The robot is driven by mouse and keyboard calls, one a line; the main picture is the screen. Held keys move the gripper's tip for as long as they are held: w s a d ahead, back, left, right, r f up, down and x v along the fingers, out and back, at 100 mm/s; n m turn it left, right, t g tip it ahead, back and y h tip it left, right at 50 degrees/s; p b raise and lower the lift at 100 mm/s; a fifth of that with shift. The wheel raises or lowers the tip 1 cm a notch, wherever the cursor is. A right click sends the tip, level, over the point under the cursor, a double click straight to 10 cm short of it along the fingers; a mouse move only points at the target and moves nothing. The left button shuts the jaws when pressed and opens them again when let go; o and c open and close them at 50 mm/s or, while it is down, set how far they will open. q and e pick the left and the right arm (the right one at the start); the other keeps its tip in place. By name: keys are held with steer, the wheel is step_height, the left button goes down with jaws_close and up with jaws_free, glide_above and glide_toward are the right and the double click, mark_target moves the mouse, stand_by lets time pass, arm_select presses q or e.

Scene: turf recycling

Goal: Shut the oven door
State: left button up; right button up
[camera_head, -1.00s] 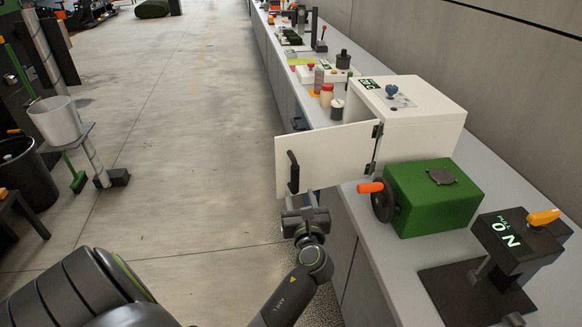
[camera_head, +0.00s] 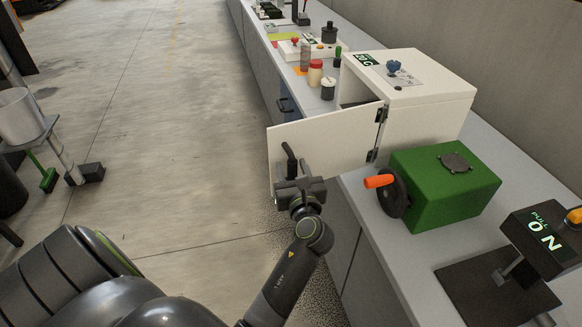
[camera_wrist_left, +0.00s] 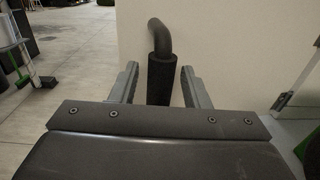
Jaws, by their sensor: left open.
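The white oven (camera_head: 430,105) stands on the counter with its door (camera_head: 335,142) swung open toward the left, hinged on the right side of the panel. A black handle (camera_head: 290,160) is on the door's outer face near its free edge. My left gripper (camera_head: 289,180) is at the handle's lower part. In the left wrist view, the handle (camera_wrist_left: 161,75) stands between the two open fingers of my left gripper (camera_wrist_left: 160,82), with visible gaps on both sides. The door panel (camera_wrist_left: 235,45) fills the background there. My right gripper is not in view.
A green box with a crank wheel and orange handle (camera_head: 440,188) stands on the counter in front of the oven. A black lever device (camera_head: 545,232) is at the right. Jars (camera_head: 315,73) stand beyond the door.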

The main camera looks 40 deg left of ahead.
arm_select(q)
jaws_close()
stand_by(0.3)
